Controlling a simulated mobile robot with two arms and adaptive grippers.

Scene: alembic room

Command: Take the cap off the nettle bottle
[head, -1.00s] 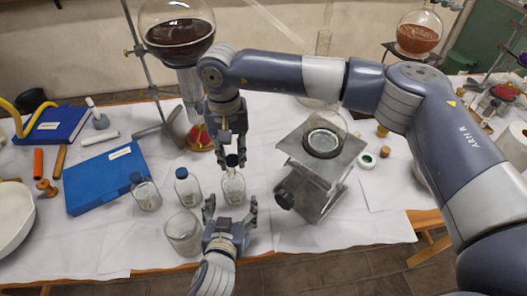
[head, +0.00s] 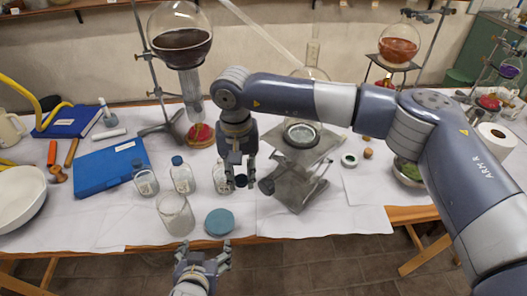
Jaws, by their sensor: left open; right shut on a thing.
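The nettle bottle appears to be the small clear glass bottle (head: 219,180) on the white cloth, the rightmost of three; its label is too small to read. It stands upright, its top partly hidden by my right gripper. My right gripper (head: 239,178) points down just right of this bottle, shut on a small dark cap (head: 241,181). The cap looks apart from the bottle, to its right. My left gripper (head: 203,257) is open and empty, in front of the table's front edge, away from the bottle.
Two blue-capped bottles (head: 182,176) (head: 146,181) stand to the left. An empty glass beaker (head: 176,215) and a teal disc (head: 219,222) are near the front edge. A metal lab jack (head: 297,178) stands to the right. The cloth right of the disc is clear.

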